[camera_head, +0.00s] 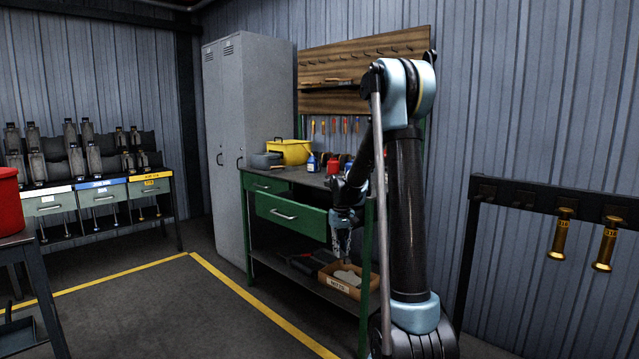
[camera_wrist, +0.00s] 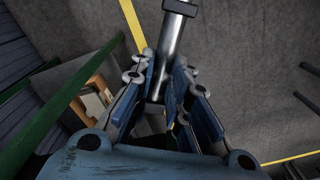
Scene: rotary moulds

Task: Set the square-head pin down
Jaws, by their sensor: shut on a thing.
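A bright steel shaft, the square-head pin (camera_wrist: 172,42), stands between the blue-padded fingers of my gripper (camera_wrist: 164,84) in the wrist view. Its wider end with a dark band is cut by the top edge, so I cannot tell the head's shape. My gripper is shut on the pin and holds it over grey floor. The pin cannot be made out there.
The workbench carries a yellow box (camera_head: 290,151) and small bottles. A cardboard box (camera_head: 347,284) sits on its lower shelf. A rack with brass pieces (camera_head: 562,236) stands at the right, a grey locker (camera_head: 232,150) behind. Open floor (camera_head: 190,310) lies at the front left.

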